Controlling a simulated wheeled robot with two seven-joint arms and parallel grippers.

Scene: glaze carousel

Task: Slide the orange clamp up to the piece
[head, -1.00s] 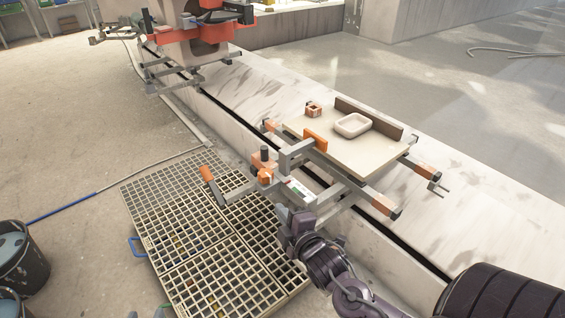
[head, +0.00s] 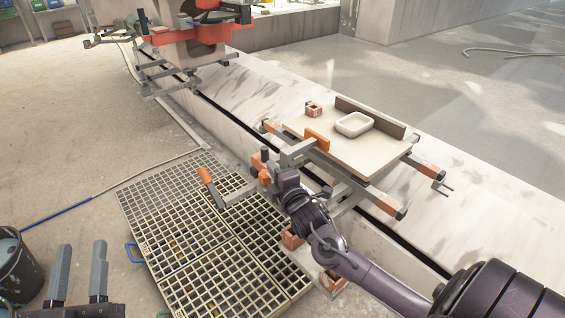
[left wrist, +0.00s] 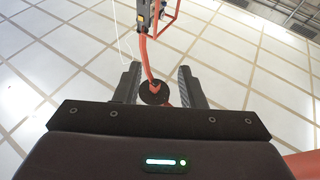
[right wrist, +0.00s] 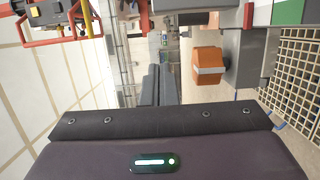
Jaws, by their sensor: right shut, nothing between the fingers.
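The orange clamp pad (head: 317,139) stands on the pale board (head: 362,165) at the end of a grey arm, with a small gap to the piece, a whitish rounded dish (head: 354,124). A crank with an orange handle (head: 206,175) sits at the clamp's near end. My right gripper (head: 283,178) is at the clamp's near end; its fingertips are hidden in the head view. In the right wrist view its fingers (right wrist: 158,72) are shut and empty, with an orange block (right wrist: 209,64) to their right. My left gripper (head: 80,258) is open and empty, far from the clamp.
A brown fence (head: 370,117) stands behind the dish, and a small terracotta block (head: 313,109) lies left of it. A metal floor grating (head: 185,230) lies below the clamp. A bucket (head: 18,265) stands at the left. An orange machine (head: 200,35) stands at the back.

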